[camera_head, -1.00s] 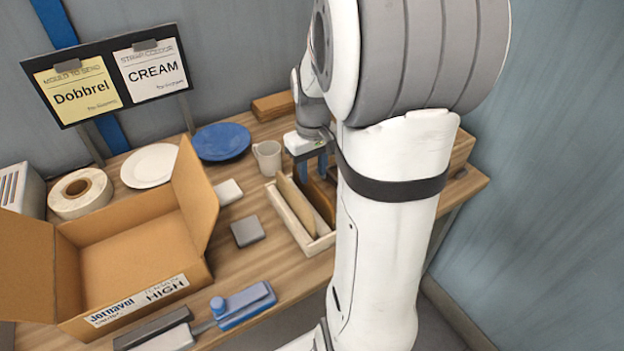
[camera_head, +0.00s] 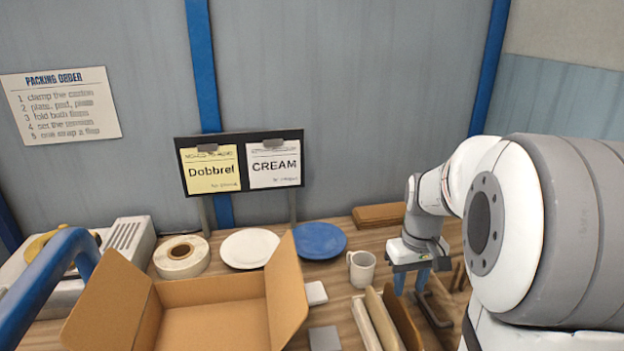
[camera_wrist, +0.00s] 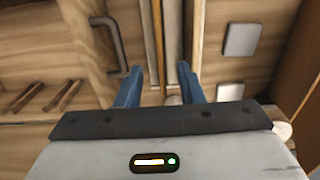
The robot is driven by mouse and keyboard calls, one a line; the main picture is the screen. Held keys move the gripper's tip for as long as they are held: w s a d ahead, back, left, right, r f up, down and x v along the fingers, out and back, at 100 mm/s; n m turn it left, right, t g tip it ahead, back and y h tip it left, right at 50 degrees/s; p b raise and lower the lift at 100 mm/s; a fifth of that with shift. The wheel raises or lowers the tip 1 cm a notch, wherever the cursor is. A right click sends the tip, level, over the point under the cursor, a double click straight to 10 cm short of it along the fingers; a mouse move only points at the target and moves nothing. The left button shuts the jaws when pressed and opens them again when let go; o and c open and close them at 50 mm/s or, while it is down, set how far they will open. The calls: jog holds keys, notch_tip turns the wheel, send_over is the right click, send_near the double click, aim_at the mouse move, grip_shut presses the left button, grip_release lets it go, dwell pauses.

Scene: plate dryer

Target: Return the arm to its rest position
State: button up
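My gripper (camera_head: 411,285) hangs at the end of the bent white arm, on the right of the workbench in the head view. Its two blue fingers are apart, and it points down. In the wrist view my gripper (camera_wrist: 160,85) shows the fingers spread over a wooden tray (camera_wrist: 202,35) with thin upright panels, and I see nothing gripped between them. The tray (camera_head: 362,325) also shows at the bottom of the head view, nearer than the fingers. The fingers' height above it is hard to tell.
A white mug (camera_head: 361,269) stands close left of my gripper. An open carton (camera_head: 215,291), a tape roll (camera_head: 181,255), a white plate (camera_head: 249,248) and a blue plate (camera_head: 318,240) are further left. A dark handle (camera_wrist: 110,45) shows in the wrist view. The wall is behind.

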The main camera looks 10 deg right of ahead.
jog(key=s+a+r+t, duration=0.2)
jog(key=s+a, duration=1)
jog(key=a, duration=0.1)
jog(key=shift+s+r+t, duration=0.15)
jog(key=shift+r+t, duration=0.2)
jog(key=shift+t, duration=0.05)
